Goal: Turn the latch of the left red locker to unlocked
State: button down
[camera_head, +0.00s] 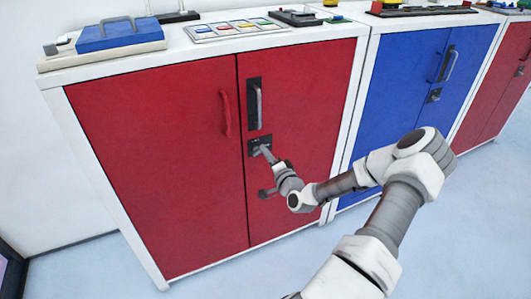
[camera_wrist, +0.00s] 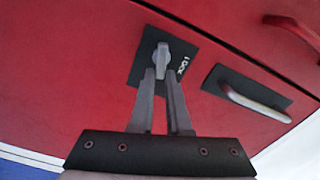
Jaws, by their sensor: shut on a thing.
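The left red locker (camera_head: 165,160) is a white-framed cabinet with two red doors, both closed. Its latch is a light grey knob on a dark plate (camera_head: 253,147), below the grey handle of the right door. In the wrist view the latch knob (camera_wrist: 162,58) stands at the middle of its dark plate, with partly readable white lettering beside it. My gripper (camera_head: 264,150) reaches the latch from the lower right. In the wrist view my gripper's fingers (camera_wrist: 161,78) are shut on the knob's near end. The knob's exact turn is hard to tell.
A grey handle on a dark plate (camera_head: 255,103) and a red handle (camera_head: 225,113) sit close above the latch. A blue locker (camera_head: 400,95) stands to the right, with another red locker (camera_head: 497,85) beyond it. Floor in front is clear.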

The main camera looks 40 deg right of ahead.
jog(key=shift+f+m, duration=0.15)
jog(key=shift+m, duration=0.7)
jog(key=shift+f+m, duration=0.15)
jog(key=shift+m, duration=1)
jog(key=c, duration=0.9)
grip_release()
jog(key=p+v, duration=0.3)
jog(key=v, duration=1.4)
jog(key=shift+s+a, duration=0.1)
jog(key=shift+s, duration=0.1)
